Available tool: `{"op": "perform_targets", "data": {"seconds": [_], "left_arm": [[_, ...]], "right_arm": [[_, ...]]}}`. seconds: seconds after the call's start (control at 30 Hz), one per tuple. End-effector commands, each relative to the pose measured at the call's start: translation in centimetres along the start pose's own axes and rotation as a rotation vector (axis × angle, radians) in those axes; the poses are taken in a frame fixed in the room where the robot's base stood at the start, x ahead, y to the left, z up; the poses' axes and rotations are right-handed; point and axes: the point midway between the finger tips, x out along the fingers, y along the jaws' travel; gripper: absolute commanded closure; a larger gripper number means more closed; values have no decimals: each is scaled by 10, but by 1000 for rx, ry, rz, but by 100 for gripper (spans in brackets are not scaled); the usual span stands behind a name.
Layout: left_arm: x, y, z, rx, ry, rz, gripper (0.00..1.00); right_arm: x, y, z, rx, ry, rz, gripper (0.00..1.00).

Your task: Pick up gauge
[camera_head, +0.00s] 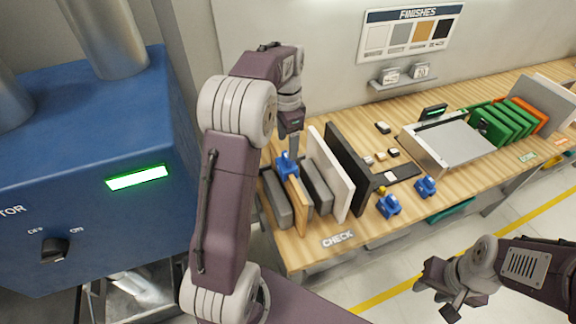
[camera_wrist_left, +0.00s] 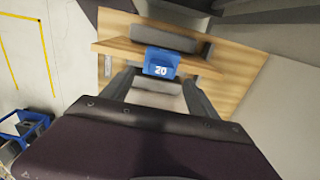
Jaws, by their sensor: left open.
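A blue gauge (camera_head: 287,163) sits on the top edge of an upright wood-coloured panel (camera_head: 294,190) at the left end of the bench. In the left wrist view the gauge (camera_wrist_left: 161,62) shows the number 20. My left gripper (camera_head: 291,147) is directly above it, pointing down. In the left wrist view my left gripper (camera_wrist_left: 158,78) is open, with a finger to either side of the gauge and gaps between. Two more blue gauges (camera_head: 389,206) (camera_head: 426,187) stand at the bench's front edge. My right gripper (camera_head: 446,290) is low, in front of the bench; its jaw opening is unclear.
Grey panels (camera_head: 276,200), a white panel (camera_head: 332,172) and a black panel (camera_head: 350,168) stand upright close to the left gripper. A tray (camera_head: 450,143) and green panels (camera_head: 503,120) are further right. A blue machine (camera_head: 90,220) stands at the left.

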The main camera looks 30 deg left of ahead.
Motion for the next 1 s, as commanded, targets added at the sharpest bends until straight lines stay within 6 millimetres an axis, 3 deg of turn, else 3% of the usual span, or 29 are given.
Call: {"op": "perform_targets", "data": {"seconds": [0.27, 0.5, 0.77, 1.0], "left_arm": [[18, 0, 0, 1, -1, 2, 31], [59, -2, 1, 1, -2, 3, 31], [66, -2, 0, 1, 0, -1, 31], [65, -2, 0, 1, 1, -1, 90]], "right_arm": [[-7, 0, -1, 0, 0, 0, 64], [-20, 0, -2, 0, 0, 0, 64], [-19, 0, -2, 0, 0, 0, 64], [-19, 0, -2, 0, 0, 0, 64]]}}
